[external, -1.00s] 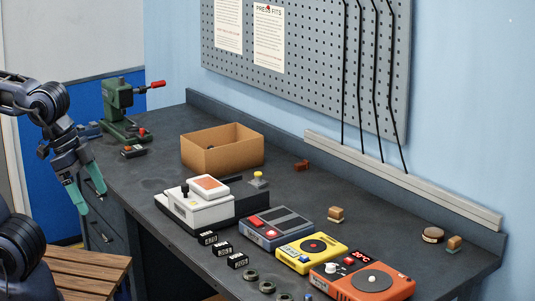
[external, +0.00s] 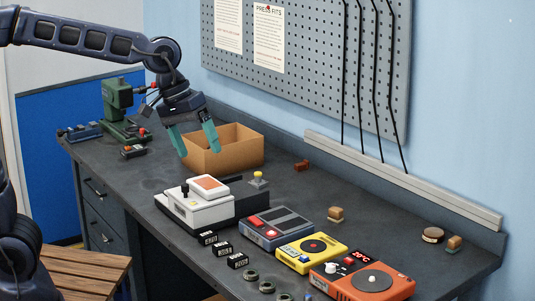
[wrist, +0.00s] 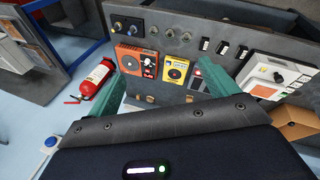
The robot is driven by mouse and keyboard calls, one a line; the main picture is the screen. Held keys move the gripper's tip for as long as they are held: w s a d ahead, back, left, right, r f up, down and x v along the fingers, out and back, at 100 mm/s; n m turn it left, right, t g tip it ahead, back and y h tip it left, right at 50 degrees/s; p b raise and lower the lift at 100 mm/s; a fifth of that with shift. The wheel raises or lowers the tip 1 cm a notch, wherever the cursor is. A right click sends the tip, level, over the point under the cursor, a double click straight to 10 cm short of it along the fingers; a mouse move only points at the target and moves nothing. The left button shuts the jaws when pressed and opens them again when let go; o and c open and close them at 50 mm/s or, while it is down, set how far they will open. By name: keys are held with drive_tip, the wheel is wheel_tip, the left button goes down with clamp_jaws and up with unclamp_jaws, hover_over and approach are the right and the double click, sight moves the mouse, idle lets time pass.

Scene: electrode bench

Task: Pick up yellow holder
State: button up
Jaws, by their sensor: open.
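The open cardboard box (external: 222,158) stands behind my gripper. The white instrument (external: 200,205), a grey device (external: 277,228) and an orange device (external: 366,280) line the bench. Small black blocks (external: 222,248) lie in front. A green press (external: 118,105) stands at the far left.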

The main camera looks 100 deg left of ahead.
drive_tip(key=w+a+f+n, duration=0.1)
drive_tip(key=w+a+n, duration=0.3)
drive_tip(key=a, duration=0.4)
drive_tip(key=w+a+f+n, duration=0.1)
drive_tip(key=w+a+n, duration=0.25)
drive_tip(key=a, duration=0.45)
drive_tip(key=n+y, duration=0.1)
drive_tip(key=n, duration=1.7)
approach(257, 173)
drive_tip(key=shift+x, duration=5.6)
drive_tip(key=shift+a, duration=0.1)
drive_tip(key=c, duration=1.2)
drive_tip(key=shift+r, duration=0.1)
